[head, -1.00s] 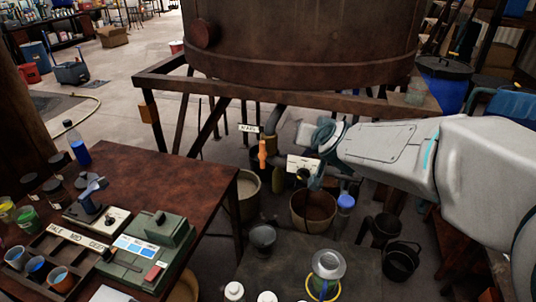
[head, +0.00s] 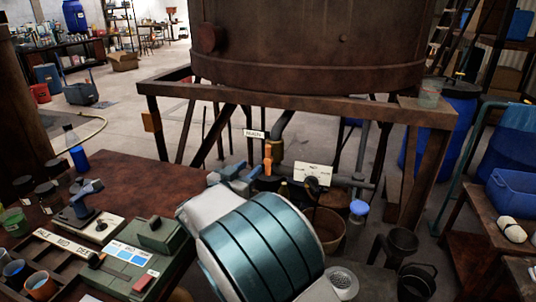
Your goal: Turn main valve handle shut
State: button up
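The main valve handle (head: 268,159) is an orange lever standing upright on the pipework under the big vat. A white label reading MAIN (head: 254,134) is just above and to its left. My gripper (head: 244,171) is just left of the handle's lower part, with its two blue-grey fingers apart and nothing seen between them. Whether a finger touches the handle cannot be told. My wrist and the gripper's body hide the valve's lower surroundings.
The rusty vat (head: 310,45) stands on a brown frame (head: 300,100) above the valve. A white plate (head: 313,175) with a dark knob is right of the handle. A cluttered table (head: 125,178) is at left. Buckets stand on the floor below.

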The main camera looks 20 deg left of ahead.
aim_at(266, 153)
jog(key=w, duration=0.3)
jog(key=w+d, duration=0.1)
jog(key=w, duration=0.3)
jog(key=w+d, duration=0.1)
jog(key=w, duration=0.3)
jog(key=shift+w+d, duration=0.15)
jog(key=shift+w, duration=0.05)
grip_shut()
